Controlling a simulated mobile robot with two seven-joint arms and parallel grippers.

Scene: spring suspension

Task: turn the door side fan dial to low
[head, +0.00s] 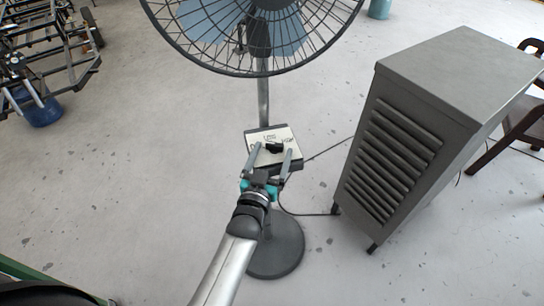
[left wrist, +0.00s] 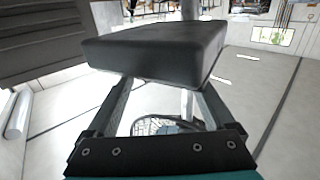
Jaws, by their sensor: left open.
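The fan's control box (head: 252,136) sits on the fan's pole and has a pale top panel with printed marks. The black dial (head: 273,147) is on that panel, pointing roughly sideways; its exact setting is too small to read. My left gripper (head: 272,156) is open, with one finger on each side of the dial, apparently over the panel. I cannot tell whether the fingers touch it. In the left wrist view the dark box (left wrist: 150,50) lies beyond the spread fingers (left wrist: 166,88), and the dial is hidden. My right gripper is not in view.
The fan's cage (head: 262,40) stands behind the box, and its round base (head: 276,250) is below. A grey louvred cabinet (head: 440,110) stands at the right, with a chair (head: 510,130) beyond. Cables run on the floor. Open floor lies to the left.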

